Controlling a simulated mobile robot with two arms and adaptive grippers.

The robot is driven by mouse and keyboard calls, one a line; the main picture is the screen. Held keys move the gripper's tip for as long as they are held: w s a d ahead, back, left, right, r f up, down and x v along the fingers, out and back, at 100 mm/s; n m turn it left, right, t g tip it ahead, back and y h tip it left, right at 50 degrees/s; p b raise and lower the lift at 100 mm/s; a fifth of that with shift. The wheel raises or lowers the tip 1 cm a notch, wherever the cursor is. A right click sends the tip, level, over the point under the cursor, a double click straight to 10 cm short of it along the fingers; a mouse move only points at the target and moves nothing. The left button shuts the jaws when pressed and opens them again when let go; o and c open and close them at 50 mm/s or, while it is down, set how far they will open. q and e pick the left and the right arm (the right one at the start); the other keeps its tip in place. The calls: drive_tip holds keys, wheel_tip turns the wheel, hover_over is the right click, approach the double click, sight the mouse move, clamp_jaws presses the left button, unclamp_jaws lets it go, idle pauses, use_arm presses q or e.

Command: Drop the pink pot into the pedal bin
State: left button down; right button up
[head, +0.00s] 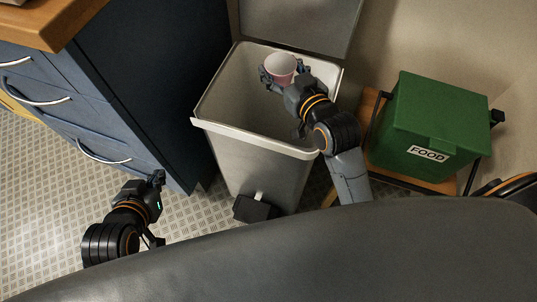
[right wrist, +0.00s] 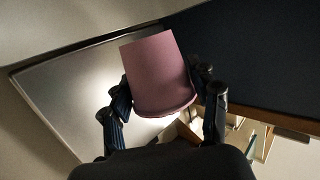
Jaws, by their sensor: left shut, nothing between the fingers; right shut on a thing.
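The pink pot (head: 281,66) is held by my right gripper (head: 278,77) over the opening of the pedal bin, towards its far side. In the right wrist view the pot (right wrist: 160,75) sits between the two dark fingers of the gripper (right wrist: 163,100), which touch its sides. The pedal bin (head: 262,175) is light grey, with its lid (head: 300,22) raised at the back and a black pedal (head: 255,208) at its front foot. My left gripper (head: 158,181) is shut and empty, low at the left in front of the blue drawers.
A blue drawer cabinet (head: 150,80) with a wooden top (head: 50,20) stands left of the bin. A green box labelled FOOD (head: 430,120) stands on a wooden stand at the right. Patterned floor (head: 45,190) is clear at the lower left.

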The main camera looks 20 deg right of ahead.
drive_tip(key=o, duration=1)
drive_tip(key=shift+v, duration=3.75)
